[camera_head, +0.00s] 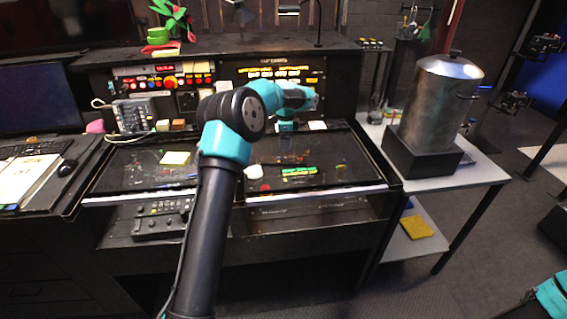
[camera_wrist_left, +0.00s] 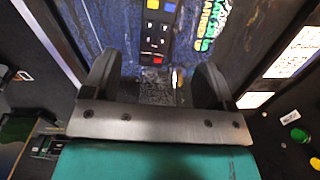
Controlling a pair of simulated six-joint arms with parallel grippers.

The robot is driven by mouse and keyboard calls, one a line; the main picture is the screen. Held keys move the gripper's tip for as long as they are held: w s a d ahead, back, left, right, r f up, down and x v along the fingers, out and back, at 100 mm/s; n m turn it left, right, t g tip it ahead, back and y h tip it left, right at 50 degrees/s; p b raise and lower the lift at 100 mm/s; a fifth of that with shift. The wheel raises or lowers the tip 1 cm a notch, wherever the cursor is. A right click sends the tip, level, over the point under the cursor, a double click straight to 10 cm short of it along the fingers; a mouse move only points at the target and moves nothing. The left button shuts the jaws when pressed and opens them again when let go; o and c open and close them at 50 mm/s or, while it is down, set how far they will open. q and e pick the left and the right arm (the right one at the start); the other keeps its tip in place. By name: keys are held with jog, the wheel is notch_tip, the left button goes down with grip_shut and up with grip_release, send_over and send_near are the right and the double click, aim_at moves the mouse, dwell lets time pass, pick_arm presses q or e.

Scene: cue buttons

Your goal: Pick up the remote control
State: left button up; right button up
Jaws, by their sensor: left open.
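The remote control (camera_wrist_left: 157,34) is a dark, narrow bar with white, blue, yellow and red buttons. In the left wrist view it lies at the top centre on a dark glossy surface, its far end cut off by the frame edge. My left gripper (camera_wrist_left: 158,68) is open, with one dark finger to each side of the remote's near end and nothing visibly held. In the head view my left gripper (camera_head: 286,126) points down over the back of the console desk, and I cannot make out the remote there. My right gripper is not in view.
The console desk (camera_head: 120,168) has a button panel standing behind it. A yellow note (camera_head: 175,157), a white round object (camera_head: 253,172) and a green-yellow item (camera_head: 299,173) lie on its top. A large metal pot (camera_head: 440,95) stands on the table at right.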

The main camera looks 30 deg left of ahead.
aim_at(286, 160)
pick_arm(q)
jog(key=shift+f, duration=2)
jog(key=shift+f, duration=0.1)
jog(key=shift+s+d+f, duration=0.1)
jog(key=shift+f, duration=2.4)
jog(key=shift+c, duration=0.2)
jog(key=c, duration=1)
jog(key=shift+r, duration=0.15)
